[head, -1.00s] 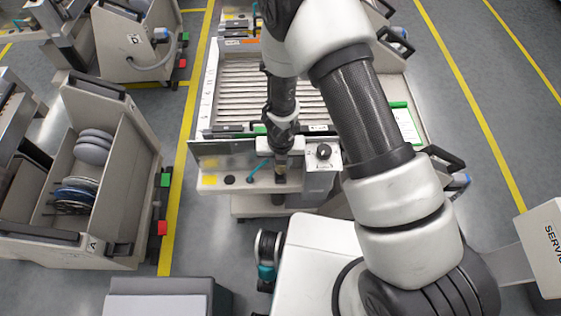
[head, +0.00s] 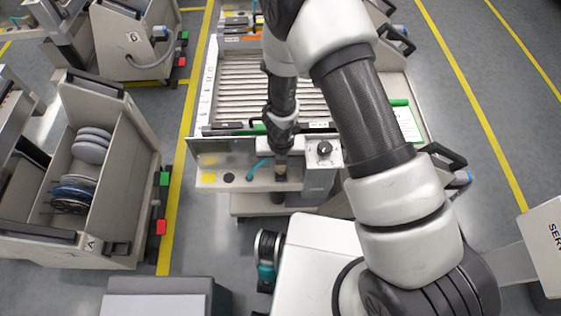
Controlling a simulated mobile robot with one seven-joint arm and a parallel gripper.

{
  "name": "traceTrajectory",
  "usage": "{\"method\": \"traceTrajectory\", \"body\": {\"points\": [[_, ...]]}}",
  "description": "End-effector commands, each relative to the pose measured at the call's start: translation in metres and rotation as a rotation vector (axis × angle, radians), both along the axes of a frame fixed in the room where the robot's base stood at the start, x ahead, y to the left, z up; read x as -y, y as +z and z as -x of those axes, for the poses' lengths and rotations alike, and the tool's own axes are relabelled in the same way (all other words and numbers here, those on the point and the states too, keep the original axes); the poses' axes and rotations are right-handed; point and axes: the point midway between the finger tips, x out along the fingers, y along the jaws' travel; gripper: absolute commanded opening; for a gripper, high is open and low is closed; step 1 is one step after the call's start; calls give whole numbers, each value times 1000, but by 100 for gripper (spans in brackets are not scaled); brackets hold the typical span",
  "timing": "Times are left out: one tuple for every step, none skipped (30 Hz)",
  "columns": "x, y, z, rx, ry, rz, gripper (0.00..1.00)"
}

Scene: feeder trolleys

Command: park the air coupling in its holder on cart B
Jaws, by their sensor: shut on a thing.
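My gripper (head: 281,158) points down at the near ledge of the middle roller trolley (head: 236,182), left of a grey box with a dark knob. It is shut on a small brass-and-dark piece (head: 281,169), only partly visible; I cannot tell for sure that it is the air coupling. It is also unclear whether the piece touches the ledge. The cart marked B (head: 150,65) stands at the upper left, with a grey hose and a blue fitting (head: 160,32) on its side. I cannot make out an empty holder there.
The knob box (head: 321,170) stands close right of my gripper, and a teal lever (head: 256,169) close left. Cart A (head: 95,215), holding reels, stands at left. Grey floor with yellow lines lies between the carts.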

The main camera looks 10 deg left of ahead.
Motion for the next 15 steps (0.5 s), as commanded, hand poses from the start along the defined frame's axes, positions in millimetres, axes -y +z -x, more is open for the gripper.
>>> {"method": "traceTrajectory", "body": {"points": [[0, -1, 0, 0, 0, 0, 0], [0, -2, 0, 0, 0, 0, 0], [0, -3, 0, 0, 0, 0, 0], [0, -3, 0, 0, 0, 0, 0], [0, -4, 0, 0, 0, 0, 0], [0, -4, 0, 0, 0, 0, 0], [0, -5, 0, 0, 0, 0, 0], [0, -5, 0, 0, 0, 0, 0], [0, -6, 0, 0, 0, 0, 0], [0, -6, 0, 0, 0, 0, 0], [0, -6, 0, 0, 0, 0, 0], [0, -7, 0, 0, 0, 0, 0], [0, -8, 0, 0, 0, 0, 0], [0, -8, 0, 0, 0, 0, 0], [0, -9, 0, 0, 0, 0, 0]]}}
